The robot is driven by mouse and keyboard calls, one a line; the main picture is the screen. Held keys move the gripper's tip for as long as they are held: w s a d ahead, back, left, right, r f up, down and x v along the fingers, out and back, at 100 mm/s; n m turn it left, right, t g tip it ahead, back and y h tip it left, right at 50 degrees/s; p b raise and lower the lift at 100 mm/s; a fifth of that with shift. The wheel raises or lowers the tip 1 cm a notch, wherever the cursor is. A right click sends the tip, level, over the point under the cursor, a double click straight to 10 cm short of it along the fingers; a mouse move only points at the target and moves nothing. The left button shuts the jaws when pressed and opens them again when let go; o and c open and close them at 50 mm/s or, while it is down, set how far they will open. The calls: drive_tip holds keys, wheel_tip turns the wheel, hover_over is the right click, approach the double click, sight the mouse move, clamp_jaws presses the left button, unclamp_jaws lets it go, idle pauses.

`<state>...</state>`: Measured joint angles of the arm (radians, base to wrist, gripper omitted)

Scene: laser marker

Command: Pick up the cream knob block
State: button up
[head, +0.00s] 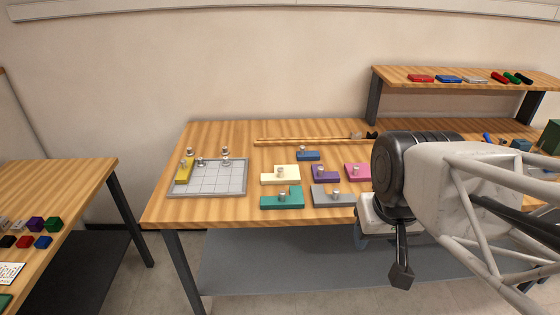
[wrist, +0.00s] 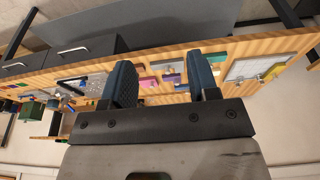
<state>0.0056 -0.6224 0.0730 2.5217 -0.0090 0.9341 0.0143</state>
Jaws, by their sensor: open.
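The cream knob block (head: 270,180) is a pale slab with a silvery knob, lying on the wooden table among several coloured knob blocks. A teal knob block (head: 270,201) is just in front of it, a purple one (head: 330,178) to its right and a blue one (head: 313,157) behind. My gripper (head: 382,250) is open and empty, in front of the table's edge, well to the right of the cream block and apart from it. In the wrist view the two fingers (wrist: 162,82) are spread wide. I cannot clearly make out the cream block there; the right finger may hide it.
A grey gridded tray (head: 215,192) with a yellow knob block (head: 185,172) stands at the left. Grey (head: 325,199) and pink (head: 351,176) knob blocks lie nearer my arm. A raised shelf (head: 440,77) stands at the back right. The front left tabletop is clear.

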drive_tip(key=w+a+n, duration=0.1)
drive_tip(key=w+a, duration=0.1)
drive_tip(key=w, duration=1.1)
drive_tip(key=n+t+y, duration=0.1)
drive_tip(key=n+t, duration=0.1)
hover_over(281, 169)
drive_tip(key=s, duration=0.3)
wheel_tip(281, 169, down, 16)
drive_tip(key=shift+w+d+r, duration=0.2)
drive_tip(key=shift+w+d, duration=0.05)
drive_tip(key=shift+d, duration=0.2)
drive_tip(key=shift+x, duration=1.3)
drive_tip(key=shift+f, duration=0.15)
drive_tip(key=shift+a+x, duration=0.1)
drive_tip(key=shift+x, duration=1.1)
drive_tip(key=shift+a+x, duration=0.15)
drive_tip(key=shift+x, duration=1.1)
